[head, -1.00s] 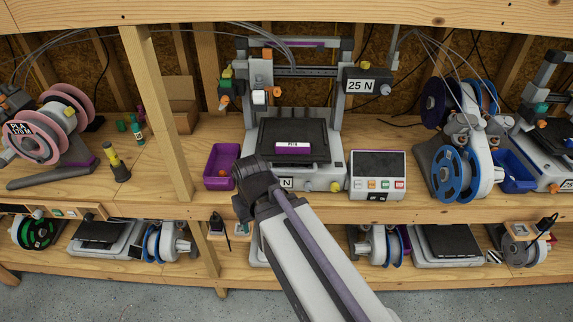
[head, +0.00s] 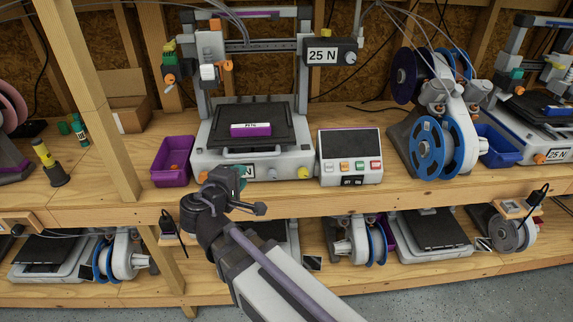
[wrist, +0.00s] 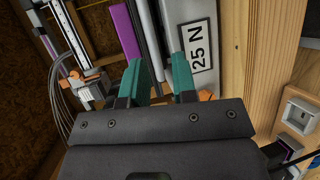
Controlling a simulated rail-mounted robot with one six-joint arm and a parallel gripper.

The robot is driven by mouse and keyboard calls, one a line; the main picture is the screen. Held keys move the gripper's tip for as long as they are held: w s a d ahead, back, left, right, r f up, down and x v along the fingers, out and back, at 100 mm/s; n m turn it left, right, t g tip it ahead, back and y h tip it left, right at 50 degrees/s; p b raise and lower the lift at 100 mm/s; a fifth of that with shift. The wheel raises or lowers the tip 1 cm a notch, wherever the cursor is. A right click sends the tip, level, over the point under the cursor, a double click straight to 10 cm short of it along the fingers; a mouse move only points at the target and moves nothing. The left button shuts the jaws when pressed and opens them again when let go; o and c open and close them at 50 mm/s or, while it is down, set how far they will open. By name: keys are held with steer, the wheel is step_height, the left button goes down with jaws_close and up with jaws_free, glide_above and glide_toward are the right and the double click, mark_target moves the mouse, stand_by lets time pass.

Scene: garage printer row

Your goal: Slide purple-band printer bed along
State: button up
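The printer bed (head: 225,118) is a dark plate with a purple-and-white band (head: 250,129) on it, seated in the middle printer. A pale bar-like handle (head: 255,150) runs along its front edge. In the wrist view the purple band (wrist: 125,32) and a pale bar (wrist: 149,35) stand just beyond my fingertips. My gripper (wrist: 160,62) is open, its two teal fingers apart with nothing clasped between them. In the head view my gripper (head: 242,171) is at the printer's front, below the handle; my wrist hides part of the printer base. Whether the fingers touch the bar, I cannot tell.
A purple bin (head: 171,160) stands left of the printer, and a control box (head: 350,158) with coloured buttons stands right. A wooden post (head: 105,110) rises at left. Blue spools (head: 428,148) and a blue bin (head: 497,147) are further right. The shelf's front edge runs below.

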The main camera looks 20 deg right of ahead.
mark_target(251, 156)
steer(key=shift+n+t, duration=0.4)
steer(key=x, duration=0.3)
steer(key=b+x, duration=0.1)
steer(key=x, duration=0.3)
steer(key=r+b+x, duration=0.1)
steer(key=x, duration=0.2)
steer(key=shift+w+a, duration=0.1)
steer(key=shift+w, duration=0.45)
steer(key=shift+c, duration=0.2)
jaws_close()
